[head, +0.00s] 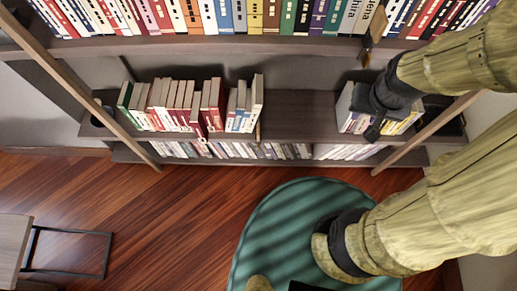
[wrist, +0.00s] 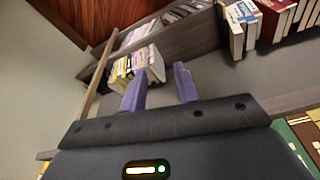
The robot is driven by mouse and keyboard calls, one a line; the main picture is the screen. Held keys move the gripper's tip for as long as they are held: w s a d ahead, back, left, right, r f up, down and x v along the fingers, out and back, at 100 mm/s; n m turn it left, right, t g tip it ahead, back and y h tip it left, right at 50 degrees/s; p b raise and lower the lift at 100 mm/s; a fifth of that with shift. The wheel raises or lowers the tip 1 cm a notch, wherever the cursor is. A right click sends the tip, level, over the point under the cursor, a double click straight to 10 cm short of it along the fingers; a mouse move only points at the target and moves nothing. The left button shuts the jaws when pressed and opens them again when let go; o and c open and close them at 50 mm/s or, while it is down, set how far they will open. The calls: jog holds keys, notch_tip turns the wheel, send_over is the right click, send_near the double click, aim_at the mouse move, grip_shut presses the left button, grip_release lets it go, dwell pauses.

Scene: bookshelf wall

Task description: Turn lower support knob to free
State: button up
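A small, light wooden upright piece (head: 257,132) stands at the front edge of the lower shelf, right of a row of books, and may be the lower support. No knob on it can be made out. A brown piece (head: 372,30) at the upper shelf edge may be a similar support. My gripper (wrist: 161,86) shows two purple fingers, apart, with nothing between them. In the head view its dark end is at the right of the lower shelf, in front of a book group (head: 407,122), well right of the wooden piece. The wrist view shows no clear knob.
The lower shelf (head: 297,115) has a bare stretch between the left books (head: 185,105) and the right group. Books fill the upper shelf (head: 230,43). Slanting posts (head: 75,75) frame the shelves. A green round rug (head: 275,230) and a small table (head: 12,245) are on the floor side.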

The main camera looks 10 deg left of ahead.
jog(key=w+a+f+m+t+b, duration=0.1)
jog(key=a+f+b, duration=0.5)
jog(key=f, duration=0.6)
jog(key=w+a+f+m+b, duration=0.1)
jog(key=a+f+b, duration=0.55)
jog(key=f, duration=0.55)
jog(key=w+a+f+m+t+b, duration=0.1)
jog(key=a+f+b, duration=0.55)
jog(key=f, duration=0.55)
jog(key=s+a+f+n+t+y+b, duration=0.1)
jog(key=s+a+f+n+t+b, duration=0.1)
jog(key=f+b, duration=0.6)
jog(key=s+a+f+n+t+y+b, duration=0.1)
jog(key=s+f+n+t+y+b, duration=0.1)
jog(key=s+f+t+b, duration=0.2)
jog(key=s+a+f+n+t+y+b, duration=0.1)
jog(key=f+t+b, duration=0.5)
jog(key=f+b, duration=0.6)
notch_tip(320, 180, down, 4)
jog(key=shift+s+a+r+n+t, duration=0.2)
jog(key=shift+s+a+n+t, duration=0.2)
jog(key=shift+s+a, duration=0.5)
